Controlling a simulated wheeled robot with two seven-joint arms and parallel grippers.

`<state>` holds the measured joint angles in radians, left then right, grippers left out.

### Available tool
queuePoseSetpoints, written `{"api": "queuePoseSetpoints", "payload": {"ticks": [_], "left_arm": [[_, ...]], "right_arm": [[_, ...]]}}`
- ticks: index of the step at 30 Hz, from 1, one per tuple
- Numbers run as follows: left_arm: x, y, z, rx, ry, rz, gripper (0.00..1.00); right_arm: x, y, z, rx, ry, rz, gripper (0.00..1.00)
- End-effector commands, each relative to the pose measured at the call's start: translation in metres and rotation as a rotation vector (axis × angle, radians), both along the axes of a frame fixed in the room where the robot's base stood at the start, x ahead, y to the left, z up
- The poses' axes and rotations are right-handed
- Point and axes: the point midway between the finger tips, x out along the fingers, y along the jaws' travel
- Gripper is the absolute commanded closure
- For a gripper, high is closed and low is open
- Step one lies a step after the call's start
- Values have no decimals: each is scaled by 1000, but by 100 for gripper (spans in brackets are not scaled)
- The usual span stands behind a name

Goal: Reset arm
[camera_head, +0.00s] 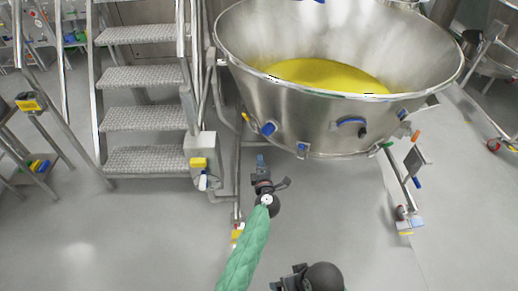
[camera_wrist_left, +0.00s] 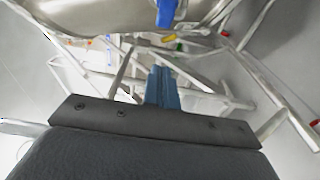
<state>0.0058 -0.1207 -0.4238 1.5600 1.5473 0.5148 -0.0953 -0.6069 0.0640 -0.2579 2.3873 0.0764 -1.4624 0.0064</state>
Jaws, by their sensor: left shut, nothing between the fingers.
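My left arm, in a green sleeve (camera_head: 245,258), reaches up from the bottom of the head view. Its gripper (camera_head: 261,160) has blue fingers and hangs in front of and below the large steel bowl (camera_head: 300,115). The gripper appears apart from the bowl. In the left wrist view the blue fingers (camera_wrist_left: 163,88) are together, with nothing between them. A dark rounded part of mine shows at the bottom edge of the head view, but no right gripper fingers are visible.
Metal steps (camera_head: 145,117) with a rail stand at the left. A post with a yellow-tagged box (camera_head: 199,148) is left of my gripper. Grey floor (camera_head: 350,215) is open at lower right.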

Motion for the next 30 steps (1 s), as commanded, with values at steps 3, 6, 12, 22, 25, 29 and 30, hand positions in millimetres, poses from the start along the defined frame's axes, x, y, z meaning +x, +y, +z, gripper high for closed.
{"api": "queuePoseSetpoints", "payload": {"ticks": [3,6,12,22,25,29,30], "left_arm": [[-2,0,0,0,0,0,100],[-2,0,0,-2,0,0,100],[-1,-22,2,-8,-13,-114,100],[-25,-107,46,204,-136,-597,100],[-38,-124,65,306,-169,-733,100],[-58,-136,84,462,-189,-894,100],[-64,-137,88,515,-188,-939,100]], "right_arm": [[0,1,0,1,-1,2,5],[3,4,3,6,-5,2,5],[1,3,2,2,3,4,5],[-5,-1,1,-13,34,9,5],[-7,-2,1,-19,42,9,5],[-9,-5,2,-26,51,9,5],[-9,-6,2,-29,54,8,5]]}}
